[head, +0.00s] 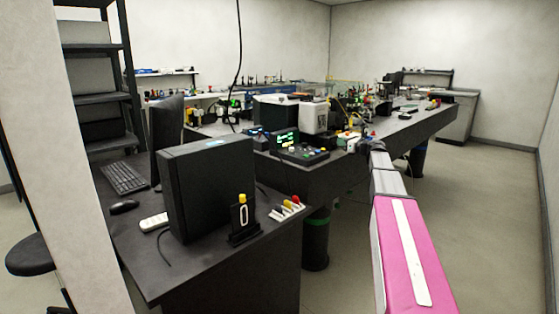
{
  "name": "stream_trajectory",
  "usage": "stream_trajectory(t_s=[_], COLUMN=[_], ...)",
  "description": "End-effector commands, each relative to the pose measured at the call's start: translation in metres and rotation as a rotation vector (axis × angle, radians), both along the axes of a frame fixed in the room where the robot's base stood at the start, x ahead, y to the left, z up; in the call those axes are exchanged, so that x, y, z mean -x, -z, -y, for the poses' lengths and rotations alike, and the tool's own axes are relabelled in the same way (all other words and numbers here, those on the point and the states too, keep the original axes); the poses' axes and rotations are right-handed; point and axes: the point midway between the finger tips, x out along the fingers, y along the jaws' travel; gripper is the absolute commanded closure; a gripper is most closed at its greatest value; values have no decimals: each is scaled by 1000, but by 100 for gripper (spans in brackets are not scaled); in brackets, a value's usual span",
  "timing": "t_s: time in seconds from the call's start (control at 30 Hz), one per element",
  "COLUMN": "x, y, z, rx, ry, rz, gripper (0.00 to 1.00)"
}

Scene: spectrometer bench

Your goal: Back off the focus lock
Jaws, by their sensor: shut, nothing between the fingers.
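My arm reaches from the lower right toward the near edge of the dark optical bench (345,172). Its far end is at the bench edge, beside small coloured parts. My gripper cannot be made out there; the arm hides it or it is too small to see. I cannot pick out the focus lock among the small parts on the bench. A black control box (302,153) with coloured buttons and a lit green display (285,139) stands on the bench, left of the arm's end. A pale box-shaped instrument (314,117) stands behind it.
A dark desk (215,280) at the front left carries a black computer case (210,185), keyboard (124,178), mouse (124,206) and a small stand with a yellow top (243,218). A stool (38,255) is at far left. The floor (490,210) on the right is clear.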

Motion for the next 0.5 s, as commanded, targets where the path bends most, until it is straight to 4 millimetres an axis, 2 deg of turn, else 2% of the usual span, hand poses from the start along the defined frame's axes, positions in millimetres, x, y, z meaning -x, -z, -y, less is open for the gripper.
stream_trajectory(t_s=[0.03, 0.33, 0.5], x=[2, 3, 11], y=[3, -5, -7], z=[-19, -18, -10], rx=[3, -2, -6], ry=[-45, -45, -44], rz=[-8, -6, -4], gripper=[100, 100, 100])
